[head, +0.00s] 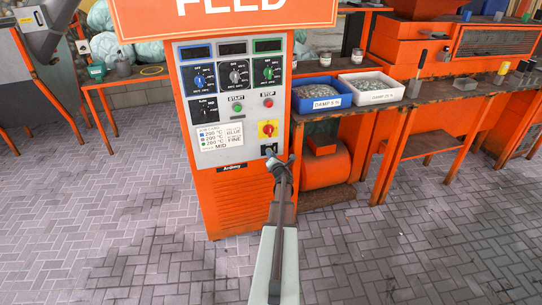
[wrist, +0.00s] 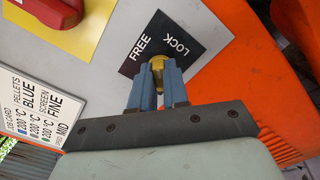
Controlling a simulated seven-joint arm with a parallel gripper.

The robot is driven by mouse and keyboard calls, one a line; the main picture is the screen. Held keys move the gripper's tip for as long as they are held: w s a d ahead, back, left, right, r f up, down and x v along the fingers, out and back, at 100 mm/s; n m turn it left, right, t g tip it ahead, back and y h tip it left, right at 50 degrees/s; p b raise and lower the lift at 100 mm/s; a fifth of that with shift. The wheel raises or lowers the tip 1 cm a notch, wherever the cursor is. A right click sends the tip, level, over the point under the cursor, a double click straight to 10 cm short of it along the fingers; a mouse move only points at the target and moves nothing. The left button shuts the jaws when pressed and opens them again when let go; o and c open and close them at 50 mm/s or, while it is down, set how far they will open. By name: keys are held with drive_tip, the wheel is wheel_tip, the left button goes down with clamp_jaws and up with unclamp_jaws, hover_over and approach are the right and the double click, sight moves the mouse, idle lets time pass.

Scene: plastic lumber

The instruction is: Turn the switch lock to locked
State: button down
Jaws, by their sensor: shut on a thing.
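The switch lock (wrist: 158,64) is a brass piece on a black plate (wrist: 162,32) marked FREE on the left and LOCK on the right. In the wrist view my gripper (wrist: 159,92) has its two blue fingers closed on either side of the brass piece. The fingers hide its lower part, so I cannot tell clearly which word it points to. In the head view the black plate (head: 267,150) sits low on the right of the grey control panel, partly hidden by my gripper (head: 276,160).
A red rotary switch on a yellow square (head: 268,129) sits just above the lock. Dials and START and STOP buttons fill the panel (head: 225,130) higher up. A blue bin (head: 320,102) and a white bin (head: 371,97) stand on the table to the right.

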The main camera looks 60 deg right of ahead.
drive_tip(key=shift+w+d+m, duration=0.1)
drive_tip(key=shift+m, duration=1.45)
drive_tip(key=shift+w+d+m, duration=0.15)
drive_tip(key=shift+m, duration=1.35)
drive_tip(key=shift+w+d+m, duration=0.1)
drive_tip(key=shift+m, duration=1.45)
drive_tip(key=c, duration=1.2)
unclamp_jaws()
drive_tip(key=shift+o, duration=0.4)
drive_tip(key=v, duration=1.4)
drive_tip(key=shift+s+a, duration=0.25)
drive_tip(key=shift+s, duration=0.05)
drive_tip(key=shift+f, duration=0.1)
drive_tip(key=shift+m, duration=0.3)
